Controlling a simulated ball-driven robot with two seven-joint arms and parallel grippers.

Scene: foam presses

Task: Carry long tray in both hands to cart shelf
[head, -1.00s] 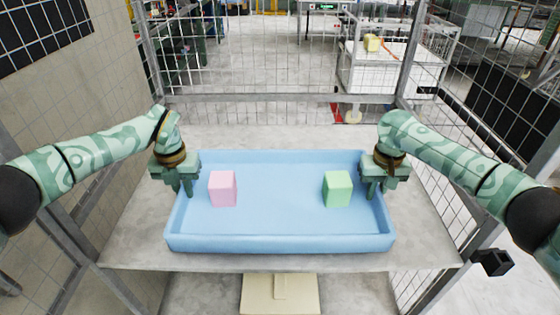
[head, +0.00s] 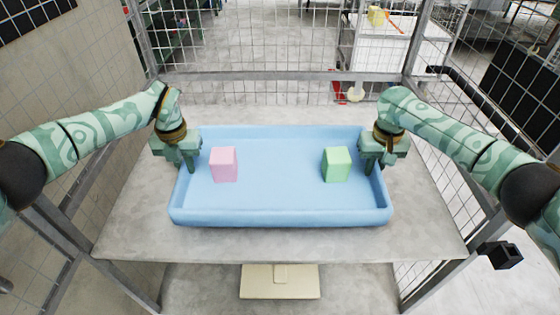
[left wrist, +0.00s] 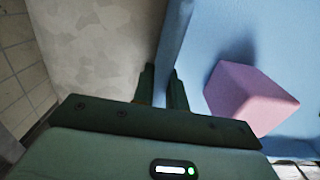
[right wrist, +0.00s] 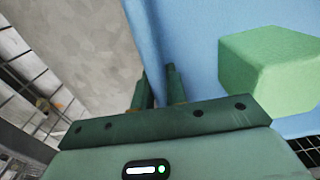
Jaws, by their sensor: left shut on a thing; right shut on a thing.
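The long blue tray (head: 265,195) is over the grey table, with a pink block (head: 223,164) at its left and a green block (head: 337,164) at its right. My left gripper (head: 185,167) is shut on the tray's left wall. The left wrist view shows its fingers (left wrist: 163,88) either side of the wall, beside the pink block (left wrist: 248,98). My right gripper (head: 373,168) is shut on the right wall, and its fingers (right wrist: 157,90) straddle it near the green block (right wrist: 270,68). The tray looks level; I cannot tell whether it touches the table.
The grey table (head: 275,245) has bare room in front of the tray. Wire mesh panels (head: 260,40) on metal posts stand behind and at both sides. Beyond the back mesh, at right, is a white cart-like stand (head: 400,52) with a yellow block (head: 376,16) on it.

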